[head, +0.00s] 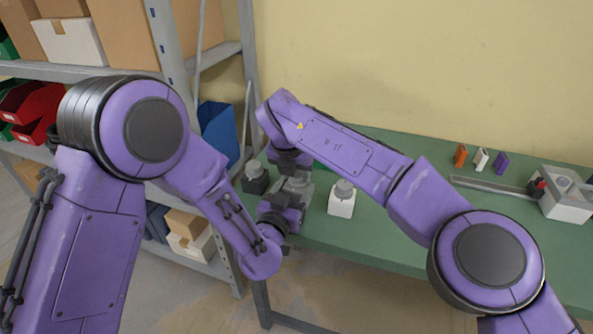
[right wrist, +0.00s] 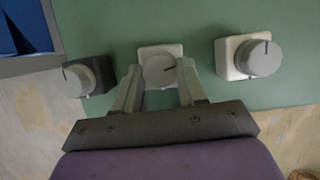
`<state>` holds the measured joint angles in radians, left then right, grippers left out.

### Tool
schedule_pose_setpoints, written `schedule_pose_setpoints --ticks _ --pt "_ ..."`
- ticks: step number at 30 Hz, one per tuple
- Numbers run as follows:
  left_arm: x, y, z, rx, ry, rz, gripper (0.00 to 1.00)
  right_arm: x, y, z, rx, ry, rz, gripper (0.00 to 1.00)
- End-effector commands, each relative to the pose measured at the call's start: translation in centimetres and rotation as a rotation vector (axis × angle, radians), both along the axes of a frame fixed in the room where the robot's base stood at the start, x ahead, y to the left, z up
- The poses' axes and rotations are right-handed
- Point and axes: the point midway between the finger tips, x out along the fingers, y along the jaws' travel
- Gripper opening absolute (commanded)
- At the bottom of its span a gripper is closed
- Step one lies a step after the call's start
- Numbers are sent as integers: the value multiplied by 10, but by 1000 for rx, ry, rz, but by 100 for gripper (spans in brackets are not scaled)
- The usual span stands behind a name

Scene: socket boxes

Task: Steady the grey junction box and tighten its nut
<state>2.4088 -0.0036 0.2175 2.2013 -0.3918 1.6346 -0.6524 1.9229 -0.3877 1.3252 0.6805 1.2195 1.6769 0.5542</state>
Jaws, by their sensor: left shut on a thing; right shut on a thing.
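The grey junction box (right wrist: 160,49) stands between two other boxes on the table. In the head view my right gripper comes down from above, and my left gripper (head: 291,196) comes low from the front and is shut on the box. The grippers hide most of the box in the head view, and the left fingertips are hard to make out.
A dark box with a knob (head: 255,178) stands close on the left, and a white one (head: 342,201) on the right. Farther right are several small coloured parts (head: 481,160), a metal rail (head: 490,186) and a clear-topped case (head: 565,204). Shelving (head: 172,50) stands left.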

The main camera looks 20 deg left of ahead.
Motion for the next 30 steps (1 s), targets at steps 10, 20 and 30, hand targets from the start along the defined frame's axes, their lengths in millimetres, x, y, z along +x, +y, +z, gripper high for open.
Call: schedule_pose_setpoints --ticks 10,20,30 --pt "-1 0 -1 0 2 -1 29 1 -1 1 1 -5 -35 10" --pt "-1 0 -1 0 3 -1 29 1 -1 1 1 -4 -34 67" --pt "-1 0 -1 0 2 -1 29 -1 0 5 1 -3 -33 67"
